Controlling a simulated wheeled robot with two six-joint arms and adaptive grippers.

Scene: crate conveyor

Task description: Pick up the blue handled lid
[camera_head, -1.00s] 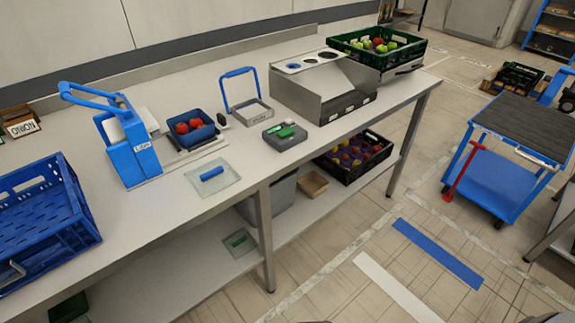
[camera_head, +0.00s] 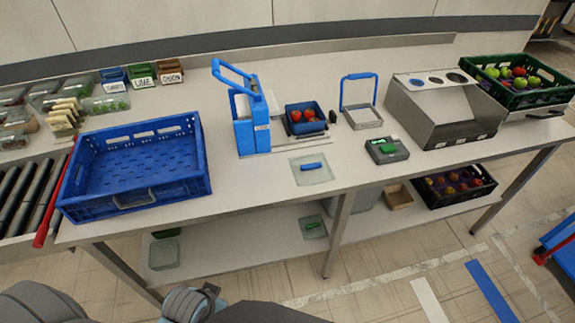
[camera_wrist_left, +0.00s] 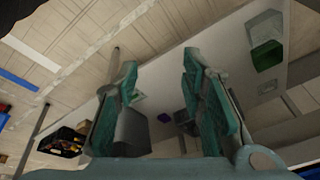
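The blue handled lid (camera_head: 312,175) is a flat, clear square plate with a blue bar handle on top. It lies flat on the worktop near the front edge, in front of the blue slicer-like device (camera_head: 252,120). My left gripper (camera_wrist_left: 159,65) shows in the left wrist view, its two teal fingers apart with nothing between them. That view faces the lower shelf and floor, and I cannot make out the lid in it. Grey and blue-grey parts of mine show at the bottom of the head view. My right gripper is not in view.
A large blue crate (camera_head: 145,203) stands left of the lid. A blue tray of tomatoes (camera_head: 291,128) is behind it; a grey box with a green item (camera_head: 398,157) is to its right. A green-handled lid (camera_head: 304,234) lies on the lower shelf. The worktop between crate and lid is clear.

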